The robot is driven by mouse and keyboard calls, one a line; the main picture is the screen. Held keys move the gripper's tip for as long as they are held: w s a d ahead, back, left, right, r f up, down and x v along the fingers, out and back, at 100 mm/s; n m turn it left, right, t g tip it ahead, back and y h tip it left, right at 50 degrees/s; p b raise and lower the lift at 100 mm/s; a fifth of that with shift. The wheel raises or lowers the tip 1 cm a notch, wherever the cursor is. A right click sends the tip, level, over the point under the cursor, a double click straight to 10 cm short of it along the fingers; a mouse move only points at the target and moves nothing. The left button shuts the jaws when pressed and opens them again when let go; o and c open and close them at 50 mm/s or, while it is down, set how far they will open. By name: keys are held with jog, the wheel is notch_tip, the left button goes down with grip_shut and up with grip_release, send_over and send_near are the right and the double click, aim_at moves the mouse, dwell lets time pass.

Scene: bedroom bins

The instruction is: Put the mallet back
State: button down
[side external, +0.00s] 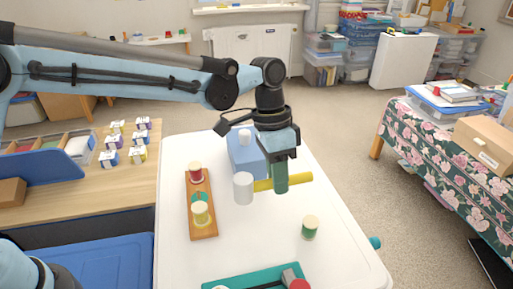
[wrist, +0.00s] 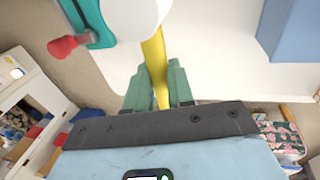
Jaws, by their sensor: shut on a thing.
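The mallet has a white cylindrical head (side external: 243,188) and a yellow handle (side external: 300,179). My gripper (side external: 280,186), with green fingers, is shut on the handle, with the head to its left in the side view. The mallet is roughly level and seems held above the white table. In the wrist view, the handle (wrist: 154,52) runs between the fingers (wrist: 158,70), and the white head (wrist: 135,14) is partly cut off at the top. A teal tray (side external: 232,281) lies at the table's near edge, holding a tool with a red end (side external: 299,284); it also shows in the wrist view (wrist: 103,38).
A blue box (side external: 240,158) lies behind. The table's right side (side external: 335,215) is mostly clear.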

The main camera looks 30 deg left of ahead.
jog(key=w+a+f, duration=0.1)
jog(key=w, duration=0.1)
jog(key=w+a+f, duration=0.3)
jog(key=w, duration=0.1)
jog(key=shift+w+a+f, duration=0.1)
jog(key=shift+a+f, duration=0.2)
jog(key=shift+f, duration=0.05)
jog(key=shift+w+a+x, duration=0.1)
jog(key=shift+a+x, duration=0.1)
jog(key=shift+x, duration=0.75)
jog(key=shift+w+a+x, duration=0.15)
jog(key=shift+a+x, duration=0.05)
jog(key=shift+x, duration=0.75)
jog(key=shift+f, duration=0.15)
jog(key=shift+f, duration=0.15)
jog(key=c, duration=1)
grip_release()
